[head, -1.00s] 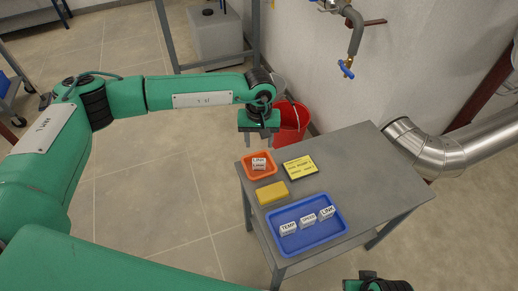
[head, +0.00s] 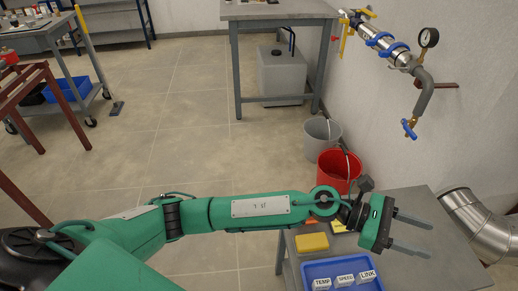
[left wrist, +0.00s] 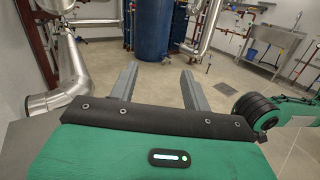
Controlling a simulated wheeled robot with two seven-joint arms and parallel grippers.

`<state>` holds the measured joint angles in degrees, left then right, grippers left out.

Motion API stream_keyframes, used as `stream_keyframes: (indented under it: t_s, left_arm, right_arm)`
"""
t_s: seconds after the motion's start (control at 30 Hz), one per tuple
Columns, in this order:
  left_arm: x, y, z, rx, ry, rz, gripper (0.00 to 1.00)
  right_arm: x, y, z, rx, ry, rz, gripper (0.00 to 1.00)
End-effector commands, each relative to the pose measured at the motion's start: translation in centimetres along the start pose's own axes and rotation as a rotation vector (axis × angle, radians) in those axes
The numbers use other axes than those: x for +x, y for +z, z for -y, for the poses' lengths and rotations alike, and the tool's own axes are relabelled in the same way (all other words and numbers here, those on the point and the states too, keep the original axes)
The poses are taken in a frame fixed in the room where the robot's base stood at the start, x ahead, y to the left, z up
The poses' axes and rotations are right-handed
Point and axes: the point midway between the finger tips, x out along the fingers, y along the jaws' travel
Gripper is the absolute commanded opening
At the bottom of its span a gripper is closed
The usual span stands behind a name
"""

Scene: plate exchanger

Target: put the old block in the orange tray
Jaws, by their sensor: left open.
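My left gripper (head: 428,238) is open and empty, with its fingers pointing right over the grey table. It also shows in the left wrist view (left wrist: 160,72), with nothing between its fingers. Only an orange sliver of the orange tray (head: 311,222) shows behind my left arm; its contents are hidden. White labelled blocks TEMP (head: 321,284), SPEED (head: 346,280) and LINK (head: 367,275) sit in the blue tray (head: 309,267). None of the visible blocks is marked as old. My right gripper is out of view.
A yellow block-shaped item (head: 312,242) and a partly hidden yellow card (head: 338,226) lie on the grey table (head: 415,205). Red (head: 338,172) and grey (head: 321,140) buckets stand behind. A pipe with a gauge (head: 428,38) is on the wall; a silver duct (head: 476,222) is at right.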

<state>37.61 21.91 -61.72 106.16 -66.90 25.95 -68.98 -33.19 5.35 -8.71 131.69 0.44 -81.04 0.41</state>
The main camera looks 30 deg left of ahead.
Motion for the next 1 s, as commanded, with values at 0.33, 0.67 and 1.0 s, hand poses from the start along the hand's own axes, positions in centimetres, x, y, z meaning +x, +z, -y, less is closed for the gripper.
stream_keyframes:
  t_s: [0.33,0.67,1.0]
  left_arm:
    - [-8.8,2.0,-6.7,-1.009,0.574,0.67,0.49]
    - [-23.8,-11.1,-4.4,-1.911,1.13,1.308,0.49]
    - [-33.8,-23.4,12.7,1.793,-1.299,-1.428,0.49]
  right_arm:
    - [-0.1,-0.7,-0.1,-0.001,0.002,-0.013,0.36]
    - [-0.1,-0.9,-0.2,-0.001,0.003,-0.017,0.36]
    - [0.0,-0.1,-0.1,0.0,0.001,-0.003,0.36]
